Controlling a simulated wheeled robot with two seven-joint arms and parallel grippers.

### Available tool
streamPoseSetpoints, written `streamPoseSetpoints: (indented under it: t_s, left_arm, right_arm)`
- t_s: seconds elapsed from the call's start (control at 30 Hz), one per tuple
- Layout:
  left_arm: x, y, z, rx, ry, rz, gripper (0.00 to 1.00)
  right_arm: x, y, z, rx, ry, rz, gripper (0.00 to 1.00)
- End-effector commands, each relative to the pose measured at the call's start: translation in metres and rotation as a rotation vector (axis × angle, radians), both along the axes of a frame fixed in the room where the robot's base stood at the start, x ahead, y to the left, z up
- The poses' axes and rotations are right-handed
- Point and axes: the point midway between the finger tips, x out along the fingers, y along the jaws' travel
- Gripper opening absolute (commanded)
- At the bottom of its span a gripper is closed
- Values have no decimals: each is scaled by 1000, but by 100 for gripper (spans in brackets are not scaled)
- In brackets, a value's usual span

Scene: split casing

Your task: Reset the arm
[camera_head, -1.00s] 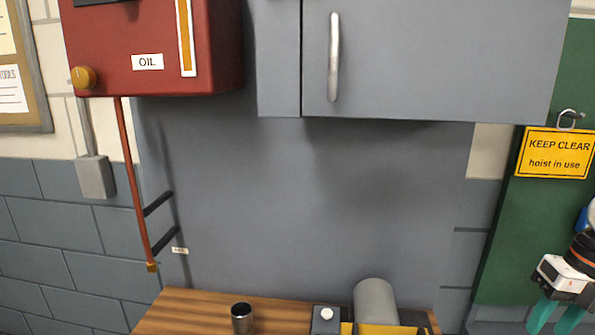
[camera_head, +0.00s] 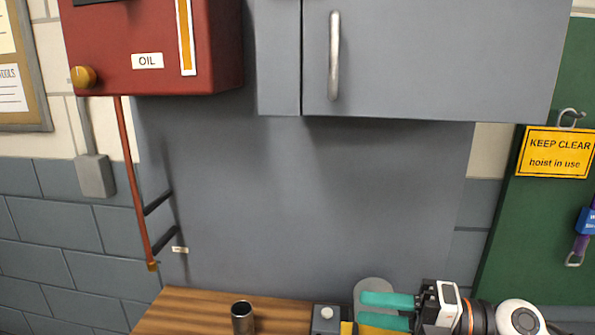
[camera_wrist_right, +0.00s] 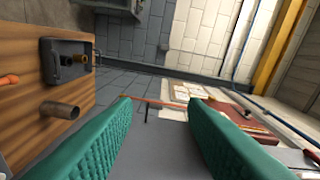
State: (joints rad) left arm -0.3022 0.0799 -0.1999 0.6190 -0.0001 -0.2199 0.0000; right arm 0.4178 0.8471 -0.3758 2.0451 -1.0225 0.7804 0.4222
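My right gripper (camera_head: 388,310) reaches in from the right in the head view, at the right part of the wooden bench. Its two teal fingers point left and are spread apart. In the right wrist view the teal fingers (camera_wrist_right: 160,135) stand wide apart with nothing between them. The fingers cover part of a grey rounded object (camera_head: 372,285) on the bench. My left gripper is in neither view.
The wooden bench (camera_head: 195,307) carries a metal cup (camera_head: 242,318) and a small dark box with a white knob (camera_head: 326,319). A grey cabinet (camera_head: 430,60) and a red oil box (camera_head: 150,50) hang above. A yellow sign (camera_head: 558,153) hangs at right.

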Motion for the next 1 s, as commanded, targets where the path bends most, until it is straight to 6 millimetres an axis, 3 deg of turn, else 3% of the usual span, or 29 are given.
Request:
streamPoseSetpoints:
  t_s: [0.1,0.23,0.37,0.47,0.57,0.7,0.8,1.0]
  left_arm:
    - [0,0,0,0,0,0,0]
    - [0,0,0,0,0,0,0]
    - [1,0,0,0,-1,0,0]
    - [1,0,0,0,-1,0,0]
    - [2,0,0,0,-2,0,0]
    - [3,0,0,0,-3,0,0]
    - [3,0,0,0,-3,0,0]
    - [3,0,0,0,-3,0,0]
  right_arm:
    - [8,7,19,326,82,-156,39]
    - [25,-14,19,624,231,-399,39]
    - [37,-50,-14,845,441,-690,39]
    - [35,-77,-61,952,643,-934,39]
    - [15,-99,-120,997,876,-1184,39]
    - [-38,-110,-200,955,1214,-1491,39]
    - [-77,-109,-237,886,1405,-1636,39]
    - [-148,-98,-279,723,1702,-1817,39]
